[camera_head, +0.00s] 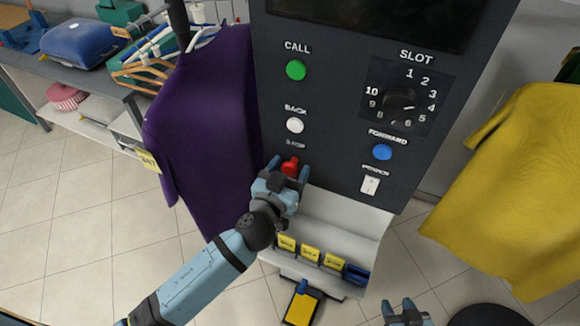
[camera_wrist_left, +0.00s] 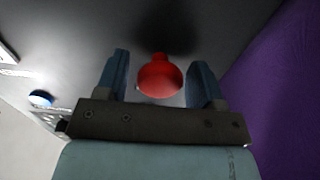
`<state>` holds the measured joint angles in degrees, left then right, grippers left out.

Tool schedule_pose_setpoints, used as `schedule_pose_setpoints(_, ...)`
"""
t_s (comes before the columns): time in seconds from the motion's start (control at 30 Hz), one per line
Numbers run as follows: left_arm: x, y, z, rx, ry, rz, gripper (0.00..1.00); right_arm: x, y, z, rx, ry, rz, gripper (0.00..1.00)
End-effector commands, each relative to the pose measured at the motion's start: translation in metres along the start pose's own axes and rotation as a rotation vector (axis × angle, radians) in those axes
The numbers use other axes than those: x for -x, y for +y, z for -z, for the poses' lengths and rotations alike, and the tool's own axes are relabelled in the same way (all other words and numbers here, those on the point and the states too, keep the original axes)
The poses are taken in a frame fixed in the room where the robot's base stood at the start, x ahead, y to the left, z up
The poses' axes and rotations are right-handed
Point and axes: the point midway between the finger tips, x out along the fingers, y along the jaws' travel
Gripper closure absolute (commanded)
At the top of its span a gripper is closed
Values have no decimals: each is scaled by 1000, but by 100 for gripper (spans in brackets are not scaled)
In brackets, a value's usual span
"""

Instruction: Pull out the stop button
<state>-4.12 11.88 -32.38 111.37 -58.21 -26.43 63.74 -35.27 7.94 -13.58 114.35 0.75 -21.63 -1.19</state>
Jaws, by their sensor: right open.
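The red stop button (camera_head: 290,166) is on the dark control panel (camera_head: 330,105), below the white BACK button. My left gripper (camera_head: 288,170) is at the button with its fingers open on either side of it. In the left wrist view the red button (camera_wrist_left: 160,76) sits between the two fingertips of the left gripper (camera_wrist_left: 160,80), with a visible gap on each side. Part of the button is hidden by the gripper in the head view. My right gripper (camera_head: 405,312) is open and empty at the bottom edge, away from the panel.
The panel also has a green CALL button (camera_head: 295,70), a white BACK button (camera_head: 294,125), a blue FORWARD button (camera_head: 382,152), a SLOT dial (camera_head: 400,100) and a white switch (camera_head: 370,184). A purple shirt (camera_head: 205,130) hangs close on the left, a yellow garment (camera_head: 520,185) on the right.

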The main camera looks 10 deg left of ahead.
Motion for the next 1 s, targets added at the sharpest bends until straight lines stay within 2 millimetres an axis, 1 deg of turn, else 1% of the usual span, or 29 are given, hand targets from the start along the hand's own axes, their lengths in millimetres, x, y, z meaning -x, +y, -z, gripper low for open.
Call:
schedule_pose_setpoints(0.03,0,0,0,0,0,0,50,0,0,0,0,-1,0,57)
schedule_pose_setpoints(0.07,0,0,0,0,0,0,57,0,0,0,0,-1,0,57)
schedule_pose_setpoints(0.1,0,0,0,0,0,0,67,0,0,0,0,-1,0,57)
schedule_pose_setpoints(0.17,0,0,0,0,0,0,80,0,0,0,0,-1,-1,57)
schedule_pose_setpoints(0.2,0,0,0,0,0,0,90,0,1,-1,0,-1,-1,57)
schedule_pose_setpoints(0.23,0,0,0,0,0,0,96,0,1,-1,0,-2,-2,57)
schedule_pose_setpoints(0.27,0,0,0,0,0,0,100,0,1,-1,0,-2,-2,57)
schedule_pose_setpoints(0.33,2,0,-1,1,0,0,100,-1,2,-3,0,-2,-3,57)
schedule_pose_setpoints(0.4,8,1,-3,3,-1,0,100,-4,2,-7,0,-2,-3,57)
schedule_pose_setpoints(0.53,17,0,-2,2,0,1,99,-8,2,-12,1,-3,-4,57)
schedule_pose_setpoints(0.8,18,0,-1,-1,-1,-1,100,-7,2,-12,1,-5,-4,57)
schedule_pose_setpoints(0.83,18,0,-1,0,-1,-1,52,-7,2,-11,1,-4,-4,57)
schedule_pose_setpoints(0.87,18,0,-1,0,-1,-1,46,-7,2,-11,1,-4,-4,57)
schedule_pose_setpoints(0.9,18,0,-1,0,-1,-1,36,-7,2,-10,1,-3,-4,57)
schedule_pose_setpoints(0.93,18,0,0,0,0,0,32,-7,2,-10,1,-2,-4,57)
schedule_pose_setpoints(1.0,18,0,0,0,0,0,32,-6,2,-9,1,0,-3,57)
